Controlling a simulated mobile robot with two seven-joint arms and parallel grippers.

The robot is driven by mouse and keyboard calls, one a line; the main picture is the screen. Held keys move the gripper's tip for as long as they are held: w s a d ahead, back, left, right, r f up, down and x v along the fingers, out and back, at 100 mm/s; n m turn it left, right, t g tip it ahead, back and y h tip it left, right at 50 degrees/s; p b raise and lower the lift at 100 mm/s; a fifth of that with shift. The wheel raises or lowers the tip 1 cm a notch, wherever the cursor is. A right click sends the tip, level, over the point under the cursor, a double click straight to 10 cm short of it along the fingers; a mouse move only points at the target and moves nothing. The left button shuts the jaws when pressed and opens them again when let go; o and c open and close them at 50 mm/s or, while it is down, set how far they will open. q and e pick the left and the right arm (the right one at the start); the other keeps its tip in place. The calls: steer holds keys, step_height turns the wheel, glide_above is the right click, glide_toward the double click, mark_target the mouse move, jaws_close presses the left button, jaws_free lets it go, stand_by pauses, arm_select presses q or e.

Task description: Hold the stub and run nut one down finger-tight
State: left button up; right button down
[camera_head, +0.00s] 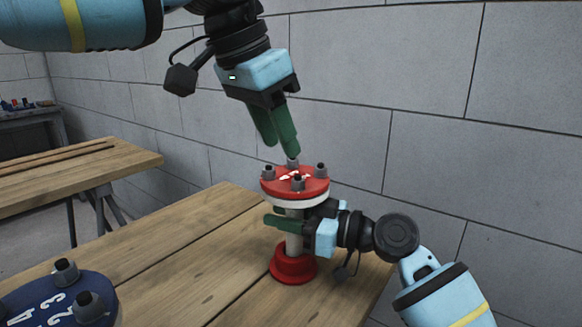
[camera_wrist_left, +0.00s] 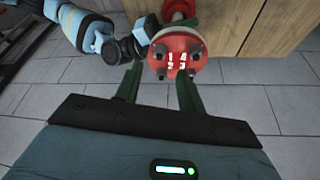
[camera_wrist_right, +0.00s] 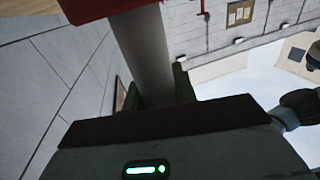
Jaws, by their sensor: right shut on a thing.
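The stub has a grey pipe (camera_head: 293,243) between a red top flange (camera_head: 280,186) and a red base flange (camera_head: 293,268) on the table. A pale ring sits under the top flange. My right gripper (camera_head: 289,220) is shut around the pipe below the top flange, also in the right wrist view (camera_wrist_right: 157,90). My left gripper (camera_head: 282,150) is open and empty, tilted down just above the back nut (camera_head: 292,162). The left wrist view shows the flange (camera_wrist_left: 178,55) beyond its parted fingers.
The stub stands on a wooden table (camera_head: 200,240) near its right edge. A blue numbered disc (camera_head: 35,308) with dark nuts lies at the front left. Another wooden table (camera_head: 70,170) stands behind left. A grey block wall (camera_head: 430,100) rises behind.

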mark_target(296, 180)
arm_select(q)
steer(key=shift+x, duration=3.15)
jaws_close()
